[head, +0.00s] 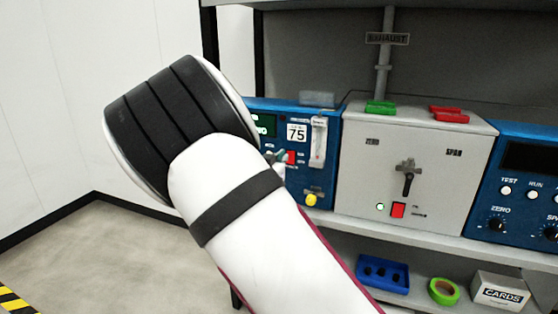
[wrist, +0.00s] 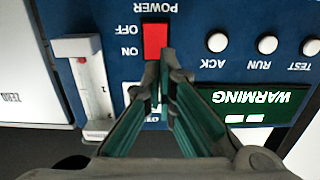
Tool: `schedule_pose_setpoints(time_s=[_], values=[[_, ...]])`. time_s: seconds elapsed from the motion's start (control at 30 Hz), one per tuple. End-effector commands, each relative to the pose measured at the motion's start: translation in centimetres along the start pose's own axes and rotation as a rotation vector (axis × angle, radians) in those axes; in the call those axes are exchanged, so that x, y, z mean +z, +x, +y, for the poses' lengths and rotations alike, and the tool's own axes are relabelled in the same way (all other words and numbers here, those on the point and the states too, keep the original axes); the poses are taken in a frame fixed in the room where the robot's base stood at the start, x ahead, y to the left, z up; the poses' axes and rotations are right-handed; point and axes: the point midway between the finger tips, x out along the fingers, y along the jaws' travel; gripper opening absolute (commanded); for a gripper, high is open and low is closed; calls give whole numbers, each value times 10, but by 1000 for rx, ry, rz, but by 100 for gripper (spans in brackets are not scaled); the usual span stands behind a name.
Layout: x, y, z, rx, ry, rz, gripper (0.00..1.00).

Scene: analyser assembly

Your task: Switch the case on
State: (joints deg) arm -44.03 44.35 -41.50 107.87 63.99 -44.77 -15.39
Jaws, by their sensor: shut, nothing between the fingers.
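The blue case (head: 262,107) stands at the left of the shelf, partly hidden behind my arm. Its red power switch (wrist: 155,40) is upside down in the wrist view, beside the words ON and OFF; it also shows in the head view (head: 291,157). The green display (wrist: 247,103) reads WARMING. My gripper (wrist: 158,68) is shut and empty, its tips at the ON-side edge of the switch. I cannot tell whether they touch it. In the head view, the gripper is mostly hidden behind my arm.
Right of the blue case is a grey case (head: 354,180) with a black handle, a red switch and a lit green lamp. Another blue unit (head: 490,190) stands further right. A flow tube (head: 318,142) and yellow knob (head: 311,199) sit close to the power switch.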

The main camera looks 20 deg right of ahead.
Motion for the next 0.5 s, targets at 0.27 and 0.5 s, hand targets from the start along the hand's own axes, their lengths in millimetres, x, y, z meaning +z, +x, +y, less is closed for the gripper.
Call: schedule_pose_setpoints(time_s=[0.27,0.5], values=[[-1,-30,0,-3,-1,-2,0],[-2,-66,-1,-3,0,-3,0]])
